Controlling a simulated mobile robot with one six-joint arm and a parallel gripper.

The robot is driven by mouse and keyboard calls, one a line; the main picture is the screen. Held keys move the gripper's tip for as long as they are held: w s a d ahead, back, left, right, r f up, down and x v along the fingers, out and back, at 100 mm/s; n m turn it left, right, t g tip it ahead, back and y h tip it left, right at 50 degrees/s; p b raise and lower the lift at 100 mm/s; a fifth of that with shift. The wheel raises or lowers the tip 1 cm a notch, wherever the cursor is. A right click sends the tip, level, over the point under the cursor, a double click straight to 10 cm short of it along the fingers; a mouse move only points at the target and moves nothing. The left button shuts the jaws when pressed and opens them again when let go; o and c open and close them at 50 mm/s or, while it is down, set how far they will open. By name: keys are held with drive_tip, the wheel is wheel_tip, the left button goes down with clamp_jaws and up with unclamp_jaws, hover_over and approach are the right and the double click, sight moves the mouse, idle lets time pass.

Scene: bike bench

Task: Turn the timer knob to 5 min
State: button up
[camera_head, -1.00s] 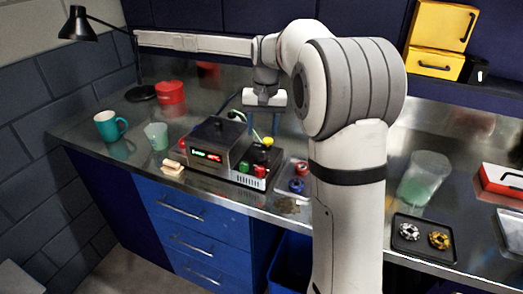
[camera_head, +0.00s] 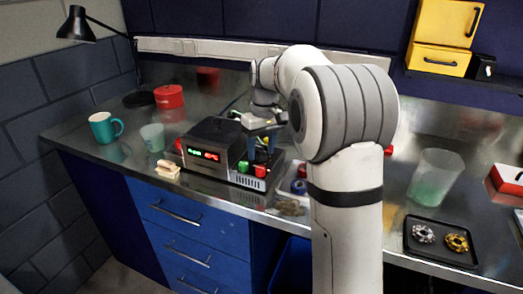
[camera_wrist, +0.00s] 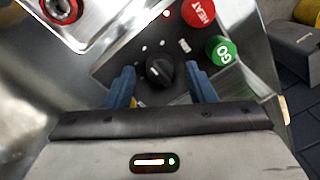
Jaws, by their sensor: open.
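The black timer knob (camera_wrist: 160,71) sits on a dark panel in the wrist view, with several white marks around its far side. My gripper (camera_wrist: 160,73) is open, with one blue finger on each side of the knob. Small gaps show between fingers and knob; I cannot tell how deep the fingertips reach. In the head view my gripper (camera_head: 262,145) points down over the control box (camera_head: 213,145), which has a lit red and green display. There the knob is hidden behind my fingers. The knob's exact setting is too blurred to read.
A red HEAT button (camera_wrist: 197,12) and a green GO button (camera_wrist: 221,51) sit close beyond the right finger. A metal tray with a red ring part (camera_wrist: 60,8) is at upper left. A cup (camera_head: 152,137) and teal mug (camera_head: 105,127) stand left of the box.

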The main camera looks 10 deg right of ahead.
sight(263, 153)
drive_tip(key=shift+f, duration=0.25)
drive_tip(key=shift+c, duration=0.3)
drive_tip(key=c, duration=0.9)
drive_tip(key=shift+r+m+p, duration=0.2)
drive_tip(key=shift+m+p, duration=0.2)
drive_tip(key=shift+p, duration=0.05)
drive_tip(key=shift+f, duration=0.15)
drive_tip(key=o, duration=1)
drive_tip(key=shift+c, duration=0.2)
drive_tip(key=r, duration=0.7)
drive_tip(key=shift+w+d+r+p, duration=0.1)
drive_tip(key=shift+d+r+p, duration=0.2)
drive_tip(key=shift+r+p, duration=0.1)
